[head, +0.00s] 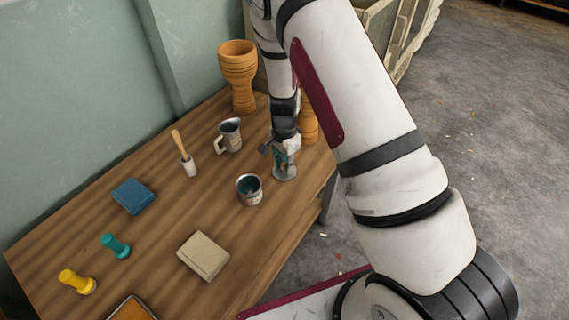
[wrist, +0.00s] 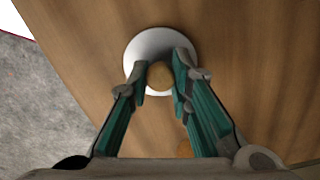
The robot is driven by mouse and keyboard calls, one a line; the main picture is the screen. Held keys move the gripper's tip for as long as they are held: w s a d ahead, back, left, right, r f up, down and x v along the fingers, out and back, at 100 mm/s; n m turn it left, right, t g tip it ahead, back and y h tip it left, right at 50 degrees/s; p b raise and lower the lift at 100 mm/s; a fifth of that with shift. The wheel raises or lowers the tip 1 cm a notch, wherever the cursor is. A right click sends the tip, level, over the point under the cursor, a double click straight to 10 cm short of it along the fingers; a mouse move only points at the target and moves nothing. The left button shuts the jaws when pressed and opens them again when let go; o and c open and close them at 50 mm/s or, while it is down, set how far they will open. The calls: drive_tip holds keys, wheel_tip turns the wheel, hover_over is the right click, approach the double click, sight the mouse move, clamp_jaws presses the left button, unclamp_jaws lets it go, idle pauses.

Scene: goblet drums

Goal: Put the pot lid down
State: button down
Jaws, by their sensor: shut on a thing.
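The pot lid (head: 285,175) is a small grey disc at the right part of the wooden table, below my gripper (head: 282,158). In the wrist view the lid (wrist: 143,46) is a pale round disc with a tan round knob (wrist: 160,75). My gripper (wrist: 162,78) is shut on that knob, one finger on each side. The lid lies close to the table top; I cannot tell whether it touches it. The fingers hide part of the disc.
A metal cup (head: 249,190) stands just left of the lid. A second drum (head: 308,120) is partly behind my arm. The table's right edge is near.

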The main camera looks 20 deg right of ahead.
drive_tip(key=shift+f, duration=0.15)
drive_tip(key=c, duration=1.5)
unclamp_jaws()
drive_tip(key=shift+o, duration=0.2)
